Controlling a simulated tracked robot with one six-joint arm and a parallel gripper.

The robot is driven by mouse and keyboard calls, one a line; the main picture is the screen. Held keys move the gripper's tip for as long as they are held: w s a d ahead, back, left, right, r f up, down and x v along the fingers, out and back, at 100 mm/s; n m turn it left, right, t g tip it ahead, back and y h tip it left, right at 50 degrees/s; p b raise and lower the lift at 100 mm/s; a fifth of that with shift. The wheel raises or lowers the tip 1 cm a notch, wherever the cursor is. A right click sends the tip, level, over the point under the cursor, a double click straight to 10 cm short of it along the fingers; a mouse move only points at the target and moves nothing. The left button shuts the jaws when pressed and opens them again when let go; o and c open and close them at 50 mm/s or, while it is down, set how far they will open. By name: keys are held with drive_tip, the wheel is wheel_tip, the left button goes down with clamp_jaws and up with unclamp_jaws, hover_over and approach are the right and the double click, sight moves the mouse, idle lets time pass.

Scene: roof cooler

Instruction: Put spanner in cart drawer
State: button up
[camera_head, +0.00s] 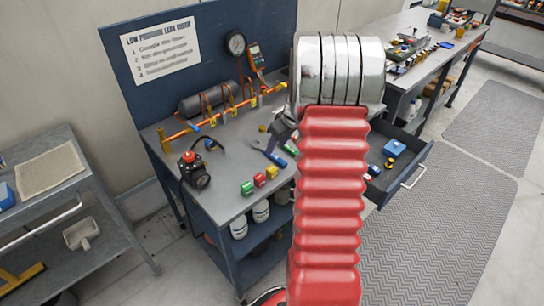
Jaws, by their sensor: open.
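The cart (215,208) is a grey-topped workbench with a blue back panel. Its drawer (404,170) is pulled out on the right side, with a bar handle at its outer end. A slim grey-blue tool, probably the spanner (268,151), lies on the cart top just left of my arm; its shape is hard to make out. My red and silver arm crosses the middle of the view and hides part of the cart and drawer. A grey part of my gripper (285,127) shows at the arm's left edge, open, near that tool; the rest is hidden.
On the cart are a copper pipe rig (222,116), a black-and-red device (193,170) and coloured blocks (259,180). Another bench (431,68) stands behind right; a grey trolley (85,205) stands left.

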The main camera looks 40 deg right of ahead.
sight(273, 154)
drive_tip(key=shift+w+f, duration=0.1)
drive_tip(key=shift+f, duration=0.2)
drive_tip(key=shift+x, duration=2.6)
drive_tip(key=shift+d, duration=0.2)
drive_tip(key=shift+c, duration=0.6)
clamp_jaws()
